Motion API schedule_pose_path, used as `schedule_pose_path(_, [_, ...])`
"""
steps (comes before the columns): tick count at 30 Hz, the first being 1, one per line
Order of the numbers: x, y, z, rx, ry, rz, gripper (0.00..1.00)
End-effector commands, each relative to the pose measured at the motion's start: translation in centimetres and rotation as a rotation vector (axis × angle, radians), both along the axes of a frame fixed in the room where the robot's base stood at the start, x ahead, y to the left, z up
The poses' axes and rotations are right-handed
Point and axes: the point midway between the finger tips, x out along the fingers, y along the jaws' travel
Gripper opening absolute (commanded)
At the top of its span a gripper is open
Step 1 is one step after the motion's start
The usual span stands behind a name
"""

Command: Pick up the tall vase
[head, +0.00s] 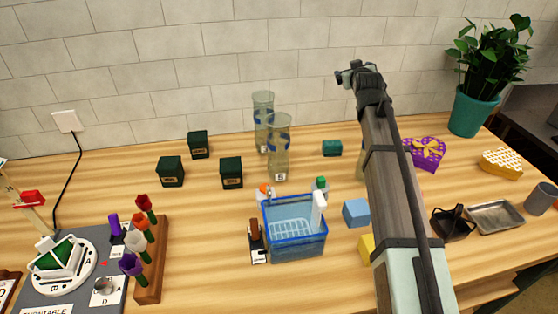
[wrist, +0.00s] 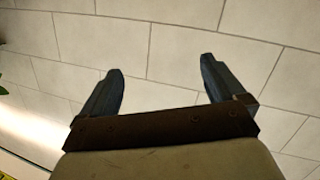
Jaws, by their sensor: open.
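Two tall clear glass vases with blue bands stand upright near the wall in the head view, one in front (head: 279,150) and one behind it to the left (head: 263,108). The front one partly covers the rear one's lower part. Another glass-like vessel (head: 361,166) is mostly hidden behind my arm. I cannot tell which is the tall vase meant. My gripper (head: 350,75) is raised in front of the wall, up and right of the vases and apart from them. In the wrist view my gripper (wrist: 160,66) is open and empty, with only wall tiles between its fingers.
A blue basket (head: 294,246) stands in front of the vases. Dark green boxes (head: 231,172) stand to their left. Flowers in a wooden rack (head: 150,275) and a turntable (head: 62,266) are at the left. A potted plant (head: 475,110) is at the right.

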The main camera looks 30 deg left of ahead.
Motion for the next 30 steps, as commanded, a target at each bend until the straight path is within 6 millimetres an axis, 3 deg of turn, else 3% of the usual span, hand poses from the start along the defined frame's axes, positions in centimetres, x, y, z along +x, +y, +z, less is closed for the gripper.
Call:
schedule_pose_path(1, [-1.6,2.7,0.3,-0.062,-0.033,0.037,0.97])
schedule_pose_path(6, [-6.7,10.0,1.0,-0.275,-0.163,0.146,0.97])
schedule_pose_path(15, [-16.6,20.7,2.4,-0.62,-0.412,0.313,0.97])
schedule_pose_path(24, [-26.7,28.1,3.0,-0.953,-0.646,0.439,0.97])
schedule_pose_path(30, [-32.9,30.4,2.0,-1.247,-0.762,0.499,0.97])
